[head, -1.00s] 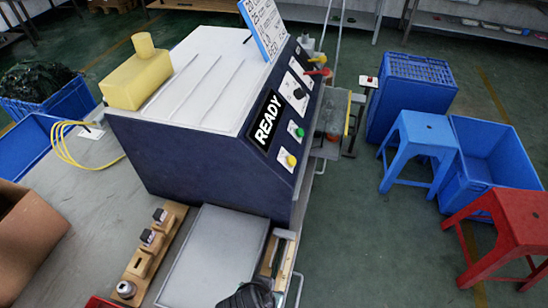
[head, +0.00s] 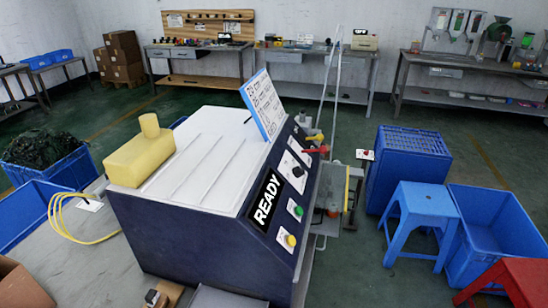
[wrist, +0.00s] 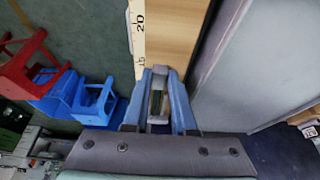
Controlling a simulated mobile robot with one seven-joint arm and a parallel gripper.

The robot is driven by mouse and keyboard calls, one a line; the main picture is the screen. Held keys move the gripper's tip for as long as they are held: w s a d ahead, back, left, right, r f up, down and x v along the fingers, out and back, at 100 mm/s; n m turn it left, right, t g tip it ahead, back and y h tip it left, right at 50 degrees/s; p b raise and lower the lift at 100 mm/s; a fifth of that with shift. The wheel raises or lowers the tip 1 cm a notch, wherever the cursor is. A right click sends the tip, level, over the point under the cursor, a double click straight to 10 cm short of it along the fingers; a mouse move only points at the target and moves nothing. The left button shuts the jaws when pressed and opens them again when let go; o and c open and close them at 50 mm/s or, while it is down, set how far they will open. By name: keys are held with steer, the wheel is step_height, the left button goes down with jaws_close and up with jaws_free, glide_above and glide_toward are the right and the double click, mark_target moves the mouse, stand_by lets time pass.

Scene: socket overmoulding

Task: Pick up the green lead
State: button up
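I cannot make out a green lead for certain in either view. A dark green tangle (head: 45,152) lies in a blue crate at the left of the head view, but I cannot tell whether it is or holds the lead. My gripper (wrist: 162,72) shows in the wrist view, its two blue-grey fingers a little apart with wood visible between them. It points at a wooden strip with a ruler edge (wrist: 139,35). I see no lead between the fingers. My gripper is out of the head view.
The machine with the READY display (head: 266,198) fills the middle, with a yellow block (head: 140,160) on top. A coiled yellow cable (head: 62,228) lies left. Blue stool (head: 425,205), red stool (head: 515,278) and blue crates stand right. Benches (head: 200,62) line the back wall.

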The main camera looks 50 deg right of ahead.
jaws_close()
steer(key=shift+r, duration=0.1)
